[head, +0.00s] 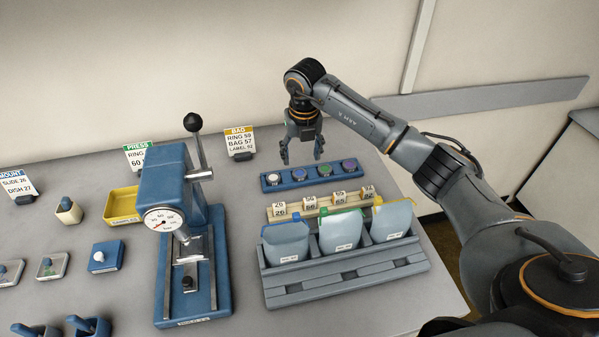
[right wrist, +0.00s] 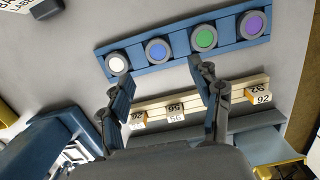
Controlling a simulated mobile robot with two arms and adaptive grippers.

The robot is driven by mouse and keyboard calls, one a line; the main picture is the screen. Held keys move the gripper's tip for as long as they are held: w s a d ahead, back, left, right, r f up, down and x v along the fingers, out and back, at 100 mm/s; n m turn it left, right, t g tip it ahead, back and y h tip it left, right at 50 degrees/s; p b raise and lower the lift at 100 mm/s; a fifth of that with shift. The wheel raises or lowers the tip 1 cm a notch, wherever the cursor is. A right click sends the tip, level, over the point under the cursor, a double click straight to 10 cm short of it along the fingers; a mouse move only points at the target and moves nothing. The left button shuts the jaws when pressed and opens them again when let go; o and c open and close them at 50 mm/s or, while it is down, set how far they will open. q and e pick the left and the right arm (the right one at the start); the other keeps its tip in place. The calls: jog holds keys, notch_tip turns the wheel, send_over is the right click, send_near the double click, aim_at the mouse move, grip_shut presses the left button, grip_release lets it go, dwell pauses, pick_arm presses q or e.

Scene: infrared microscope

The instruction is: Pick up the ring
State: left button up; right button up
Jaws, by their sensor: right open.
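Several grey rings with coloured centres sit in a row in a blue rack (head: 287,184). In the head view the row runs from a white-centred ring (head: 273,178) past a blue one (head: 299,174) and a green one (head: 324,170) to a purple one (head: 349,165). The right wrist view shows the same white (right wrist: 117,65), blue (right wrist: 157,51), green (right wrist: 204,39) and purple (right wrist: 252,24) rings. My right gripper (head: 302,157) is open and empty, fingers pointing down, above and behind the rack. My left gripper is not in view.
A cream rack (head: 268,214) of numbered tags and a grey crate (head: 345,272) with several bags stand in front. A blue press (head: 165,195) with an upright lever stands left.

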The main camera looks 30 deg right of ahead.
aim_at(300, 174)
jog(key=shift+w+f, duration=0.1)
jog(key=shift+f, duration=0.55)
jog(key=shift+f+p, duration=0.3)
jog(key=shift+p, duration=0.05)
jog(key=f+p, duration=0.1)
jog(key=f, duration=0.2)
jog(key=shift+w+f+p, duration=0.3)
jog(key=shift+w+p, duration=0.05)
jog(key=shift+w+f, duration=0.1)
jog(key=shift+f, duration=0.35)
jog(key=c, duration=1)
